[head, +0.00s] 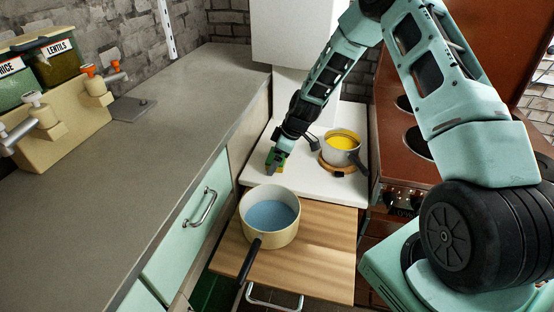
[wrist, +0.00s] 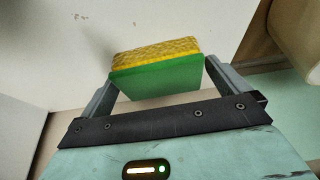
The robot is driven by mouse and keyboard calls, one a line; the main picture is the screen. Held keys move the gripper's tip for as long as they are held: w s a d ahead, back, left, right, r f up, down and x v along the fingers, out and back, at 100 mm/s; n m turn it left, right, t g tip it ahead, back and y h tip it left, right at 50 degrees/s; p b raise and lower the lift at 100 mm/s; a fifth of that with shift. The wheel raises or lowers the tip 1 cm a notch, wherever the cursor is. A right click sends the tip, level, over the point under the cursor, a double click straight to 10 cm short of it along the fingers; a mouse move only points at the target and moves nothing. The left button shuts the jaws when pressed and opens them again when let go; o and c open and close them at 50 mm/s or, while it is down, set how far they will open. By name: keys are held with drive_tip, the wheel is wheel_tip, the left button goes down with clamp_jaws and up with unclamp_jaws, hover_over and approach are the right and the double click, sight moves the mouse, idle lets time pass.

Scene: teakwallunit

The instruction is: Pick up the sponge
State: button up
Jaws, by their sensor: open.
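The sponge (wrist: 155,77), yellow on one side and green on the other, is on the white surface (head: 305,180) beneath my gripper. In the wrist view it lies between my gripper's two fingers (wrist: 160,85), which stand apart on its left and right. Contact between fingers and sponge cannot be told. In the head view my gripper (head: 275,160) reaches down over the sponge (head: 279,169) and hides part of it.
A pot with yellow contents (head: 342,146) stands on a round wooden trivet right of my gripper. A cream saucepan (head: 246,223) stands on the pulled-out wooden board (head: 325,250) in front. A grey counter (head: 150,150) runs along the left; a brown stove (head: 390,150) is at right.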

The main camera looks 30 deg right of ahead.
drive_tip(key=c, duration=0.9)
wheel_tip(320, 180, up, 10)
drive_tip(key=shift+r+b, duration=0.1)
drive_tip(key=shift+b, duration=0.45)
drive_tip(key=shift+o, duration=0.4)
